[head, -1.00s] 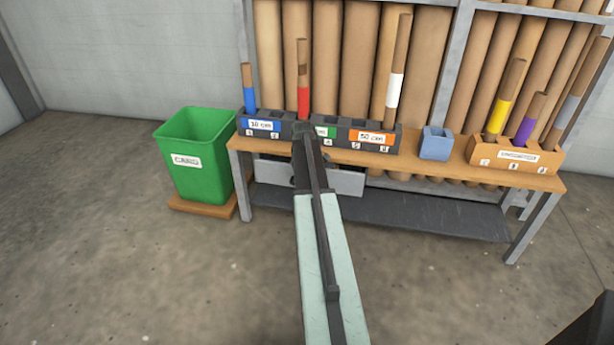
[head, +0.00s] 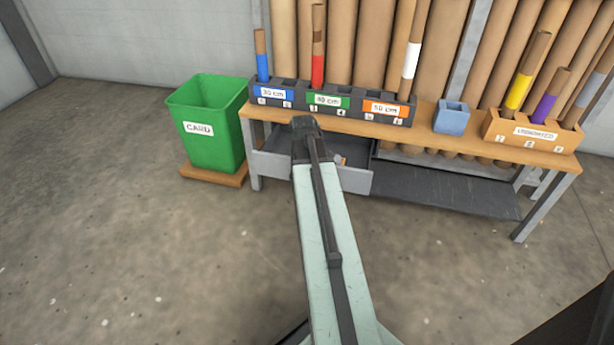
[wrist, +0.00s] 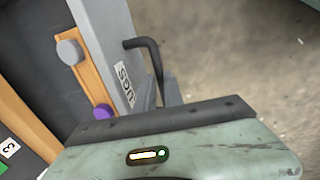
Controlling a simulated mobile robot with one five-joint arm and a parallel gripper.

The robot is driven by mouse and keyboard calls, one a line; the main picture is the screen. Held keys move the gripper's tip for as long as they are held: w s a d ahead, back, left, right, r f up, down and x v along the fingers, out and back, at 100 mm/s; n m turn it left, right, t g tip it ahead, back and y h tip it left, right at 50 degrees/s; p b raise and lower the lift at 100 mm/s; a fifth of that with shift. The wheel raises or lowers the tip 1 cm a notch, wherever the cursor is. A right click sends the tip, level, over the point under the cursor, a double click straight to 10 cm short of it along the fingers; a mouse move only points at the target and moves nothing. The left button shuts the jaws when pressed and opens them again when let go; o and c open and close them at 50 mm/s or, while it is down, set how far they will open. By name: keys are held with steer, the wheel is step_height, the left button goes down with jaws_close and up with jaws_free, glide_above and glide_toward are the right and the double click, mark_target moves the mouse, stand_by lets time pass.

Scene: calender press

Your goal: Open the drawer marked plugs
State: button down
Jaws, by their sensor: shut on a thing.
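The grey drawer (head: 356,181) under the bench stands partly pulled out in the head view, and its inside shows. In the wrist view its front (wrist: 100,25) carries a white label (wrist: 124,86) of which only the end, "UGS", can be read. A dark bent handle (wrist: 150,50) stands out from the front. Inside the drawer, a grey plug (wrist: 70,52) and a purple plug (wrist: 103,111) sit along a wooden strip (wrist: 85,80).
The wooden bench (head: 420,138) carries a dark rack (head: 365,97) of tubes, a blue box (head: 451,118) and an orange-brown block (head: 530,138). A green bin (head: 213,145) marked CARD stands at left. A dark lower shelf (head: 450,190) lies right of the drawer. The floor in front is clear.

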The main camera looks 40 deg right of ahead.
steer(key=shift+s, duration=0.1)
steer(key=c, duration=1.5)
jaws_free()
steer(key=shift+o, duration=0.2)
steer(key=shift+r, duration=0.1)
step_height(320, 180, up, 8)
steer(key=a+p, duration=0.1)
steer(key=p, duration=0.6)
steer(key=shift+s+f+p, duration=0.25)
steer(key=shift+s+p, duration=0.1)
